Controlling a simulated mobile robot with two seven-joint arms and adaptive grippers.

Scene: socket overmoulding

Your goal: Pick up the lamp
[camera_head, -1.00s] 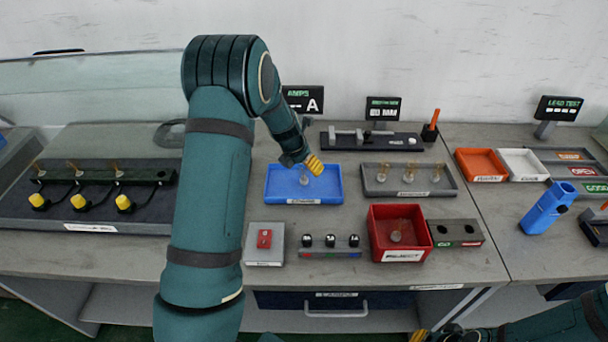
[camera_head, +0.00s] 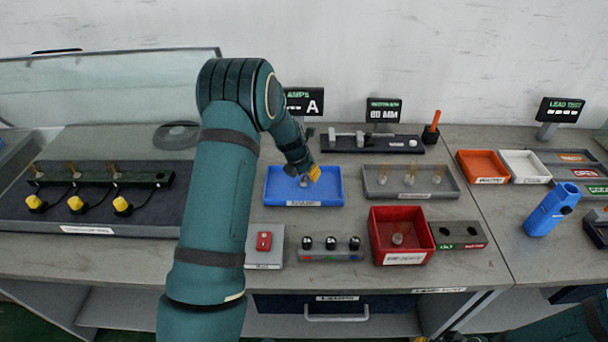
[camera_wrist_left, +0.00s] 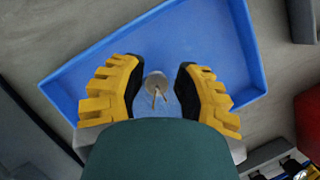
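The lamp is a small clear piece with a round grey end and thin wires. It sits in the blue tray (camera_head: 275,188), and its end (camera_head: 304,182) shows just left of my left gripper (camera_head: 312,173). In the left wrist view the lamp (camera_wrist_left: 156,84) lies between the two yellow fingers of my left gripper (camera_wrist_left: 157,90). The fingers are open, with a gap on both sides of the lamp. My right arm is at the lower right edge; only a sliver of its gripper (camera_head: 420,339) shows.
A grey tray (camera_head: 376,191) with several similar lamps stands right of the blue tray. A red reject bin (camera_head: 403,259) holding one piece stands in front of it. A block with several black buttons (camera_head: 331,255) is in front of the blue tray. A gauge (camera_head: 370,144) stands behind.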

